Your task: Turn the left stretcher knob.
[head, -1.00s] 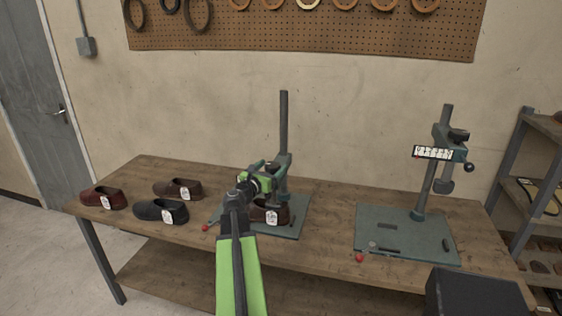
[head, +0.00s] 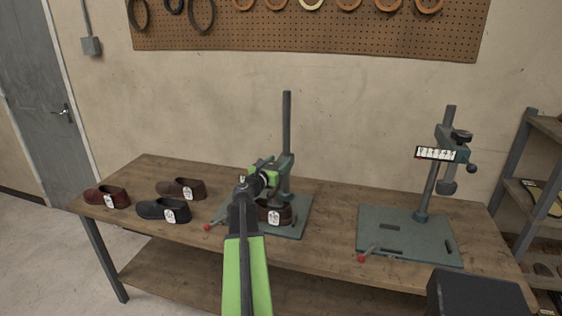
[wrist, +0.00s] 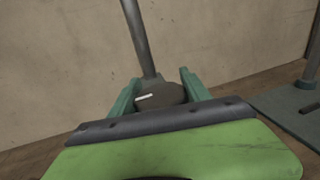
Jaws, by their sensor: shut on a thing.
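The left stretcher stands on the table, with a dark upright post (head: 287,120) and a grey-green base plate (head: 296,230). A dark brown shoe (head: 287,213) with a white tag sits on it, partly hidden by my arm. My gripper (head: 268,177) is at the stretcher's head, in front of the post, and hides the knob in the head view. In the wrist view the left stretcher knob (wrist: 165,94) is dark and round with a white mark on top. My gripper's two fingers (wrist: 158,90) stand on either side of it, shut on it.
A second stretcher (head: 421,214) with a white scale (head: 436,153) stands to the right. Several loose shoes, one of them black (head: 160,209), lie on the table's left. A red-tipped lever (head: 207,227) sticks out at the left base. A dark box (head: 478,294) is at front right.

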